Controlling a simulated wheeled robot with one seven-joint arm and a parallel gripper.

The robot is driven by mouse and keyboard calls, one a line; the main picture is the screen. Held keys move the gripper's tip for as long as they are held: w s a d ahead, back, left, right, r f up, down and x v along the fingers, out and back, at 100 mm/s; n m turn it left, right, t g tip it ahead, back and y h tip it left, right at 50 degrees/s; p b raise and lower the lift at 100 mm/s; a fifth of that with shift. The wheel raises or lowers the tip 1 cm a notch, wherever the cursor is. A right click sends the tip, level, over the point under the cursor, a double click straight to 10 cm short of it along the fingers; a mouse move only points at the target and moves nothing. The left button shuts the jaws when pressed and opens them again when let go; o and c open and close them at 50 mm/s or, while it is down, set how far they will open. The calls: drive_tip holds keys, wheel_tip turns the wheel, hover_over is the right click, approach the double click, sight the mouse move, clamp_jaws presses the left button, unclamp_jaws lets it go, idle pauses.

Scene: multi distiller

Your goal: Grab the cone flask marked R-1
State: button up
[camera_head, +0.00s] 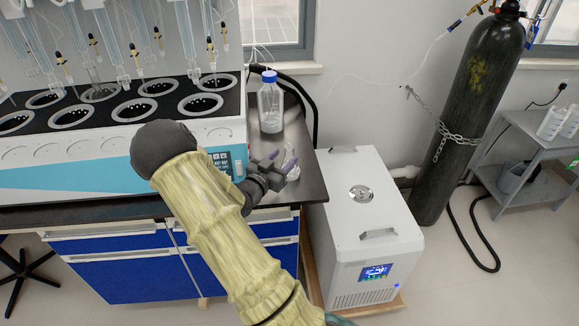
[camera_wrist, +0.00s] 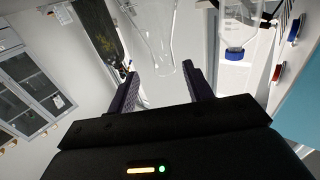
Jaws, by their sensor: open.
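A clear glass cone flask (camera_head: 289,157) stands near the right end of the dark bench, right of the distiller. No R-1 mark is legible on it. My gripper (camera_head: 282,165) is open at the flask, with its purple fingers spread towards it. In the wrist view, which looks upside down, the flask (camera_wrist: 157,35) shows beyond and between the two fingertips (camera_wrist: 160,72). I cannot tell whether either finger touches the glass. My arm and fingers hide part of the flask's lower body in the head view.
A blue-capped bottle (camera_head: 270,103) stands behind the flask on the bench. The distiller (camera_head: 120,170) is close on the left. A white chiller (camera_head: 365,215) stands on the floor beyond the bench's right edge (camera_head: 318,185). A chained gas cylinder (camera_head: 470,110) is farther right.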

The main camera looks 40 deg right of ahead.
sight(287, 152)
drive_tip(key=x, duration=0.5)
drive_tip(key=shift+w+f+p, duration=0.1)
drive_tip(key=shift+w+p, duration=0.2)
drive_tip(key=shift+c, duration=0.4)
clamp_jaws()
